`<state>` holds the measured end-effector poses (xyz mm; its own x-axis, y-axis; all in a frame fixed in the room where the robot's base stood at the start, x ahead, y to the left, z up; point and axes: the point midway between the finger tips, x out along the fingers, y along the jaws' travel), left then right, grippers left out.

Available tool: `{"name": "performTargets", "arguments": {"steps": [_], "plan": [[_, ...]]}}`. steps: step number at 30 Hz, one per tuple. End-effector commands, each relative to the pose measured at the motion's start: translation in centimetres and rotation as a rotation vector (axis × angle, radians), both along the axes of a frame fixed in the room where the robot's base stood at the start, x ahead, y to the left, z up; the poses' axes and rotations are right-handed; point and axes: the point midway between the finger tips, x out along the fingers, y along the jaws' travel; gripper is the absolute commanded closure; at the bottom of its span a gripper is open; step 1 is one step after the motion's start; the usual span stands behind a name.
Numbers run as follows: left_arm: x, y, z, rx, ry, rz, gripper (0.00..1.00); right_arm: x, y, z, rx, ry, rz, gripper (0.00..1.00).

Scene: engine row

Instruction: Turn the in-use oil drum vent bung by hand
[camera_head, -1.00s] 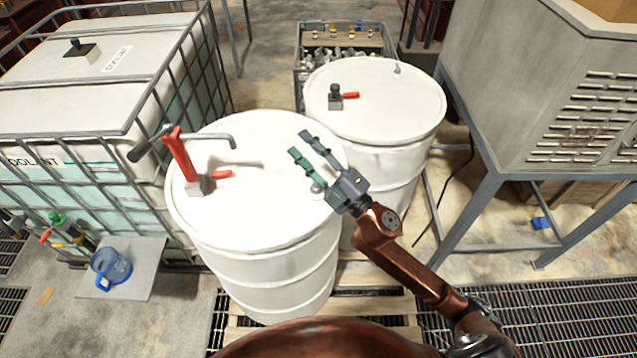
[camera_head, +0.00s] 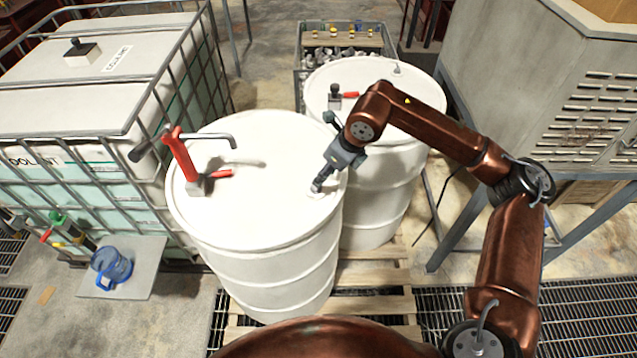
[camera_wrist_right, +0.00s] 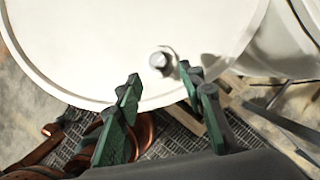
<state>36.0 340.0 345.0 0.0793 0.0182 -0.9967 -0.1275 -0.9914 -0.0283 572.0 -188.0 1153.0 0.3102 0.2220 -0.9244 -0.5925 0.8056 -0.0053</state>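The in-use oil drum (camera_head: 255,222) is the white front drum with a red hand pump (camera_head: 182,160) on its lid. Its vent bung (camera_wrist_right: 163,60) is a small grey fitting near the lid's rim. In the right wrist view it lies just ahead of and between the fingertips. My right gripper (camera_head: 319,186) reaches down over the right side of the lid, and the bung is largely covered by it in the head view. The green fingers of this right gripper (camera_wrist_right: 163,84) are apart, with nothing between them. My left gripper is not in view.
A second white drum (camera_head: 360,215) with a grey and red tap stands close behind, on the same pallet (camera_head: 370,303). A caged coolant tank (camera_head: 100,100) stands left, with a blue jug (camera_head: 112,265) below it. A grey louvred cabinet (camera_head: 500,90) stands right.

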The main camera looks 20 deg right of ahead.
Motion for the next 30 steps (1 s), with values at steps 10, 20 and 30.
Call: {"name": "performTargets", "arguments": {"steps": [10, 20, 30], "plan": [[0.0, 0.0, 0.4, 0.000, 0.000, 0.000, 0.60, 1.5, 1.4, -4.9, 0.005, 0.004, 0.004, 0.64], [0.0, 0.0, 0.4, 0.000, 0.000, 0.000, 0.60, 1.8, 1.6, -5.9, 0.005, 0.001, 0.004, 0.64], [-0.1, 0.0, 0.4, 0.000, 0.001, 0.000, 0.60, 1.8, 1.6, -5.9, 0.004, 0.002, 0.004, 0.80]]}}
